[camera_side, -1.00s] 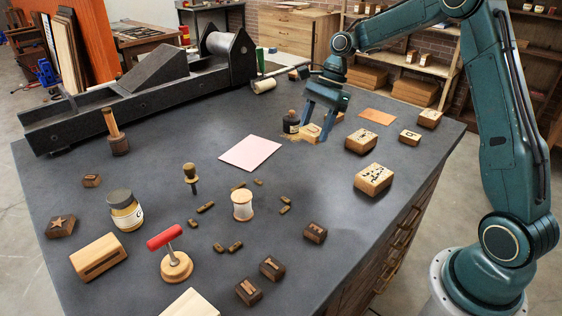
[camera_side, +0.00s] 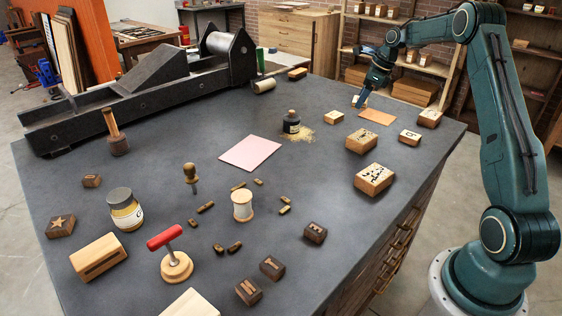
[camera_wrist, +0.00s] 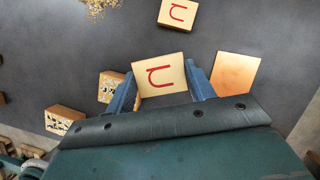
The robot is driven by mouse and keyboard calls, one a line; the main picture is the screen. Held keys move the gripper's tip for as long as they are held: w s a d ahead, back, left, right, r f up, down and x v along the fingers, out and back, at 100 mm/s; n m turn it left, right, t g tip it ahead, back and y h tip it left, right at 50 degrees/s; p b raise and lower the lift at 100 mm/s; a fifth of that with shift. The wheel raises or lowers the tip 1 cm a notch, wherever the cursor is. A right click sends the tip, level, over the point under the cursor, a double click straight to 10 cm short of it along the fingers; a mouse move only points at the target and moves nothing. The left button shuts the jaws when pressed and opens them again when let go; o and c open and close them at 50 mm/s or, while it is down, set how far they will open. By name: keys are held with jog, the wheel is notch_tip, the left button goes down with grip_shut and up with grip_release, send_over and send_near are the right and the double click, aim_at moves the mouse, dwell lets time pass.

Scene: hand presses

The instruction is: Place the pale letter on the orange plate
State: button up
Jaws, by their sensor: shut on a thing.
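The pale letter (camera_wrist: 162,76), a pale wooden block with a red character on its face, is between the fingers of my gripper (camera_wrist: 165,84) in the wrist view. My gripper (camera_side: 361,99) is shut on it. In the side view the block is small and partly hidden by the fingers; it appears to be above the table. The orange plate (camera_side: 377,117), a flat copper-orange square, lies bare on the table just in front and to the right of the held block. In the wrist view the plate (camera_wrist: 237,74) is right of the gripper, not under the block.
Another pale block (camera_side: 334,118) with a red character (camera_wrist: 178,13) lies nearby. A pink sheet (camera_side: 250,153) lies farther left.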

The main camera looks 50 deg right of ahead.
aim_at(379, 121)
jog(key=s+d+m+h, duration=0.2)
jog(key=s+d+m, duration=0.25)
jog(key=d, duration=0.65)
jog(key=shift+t, duration=0.3)
jog(key=shift+w+d+f, duration=0.1)
jog(key=shift+w+f, duration=0.1)
jog(key=shift+f, duration=1.9)
jog(key=shift+w+f, duration=0.2)
jog(key=shift+f, duration=1.9)
jog(key=shift+f, duration=0.15)
jog(key=o, duration=0.9)
jog(key=shift+o, duration=0.2)
jog(key=v, duration=1.2)
jog(key=shift+d, duration=0.2)
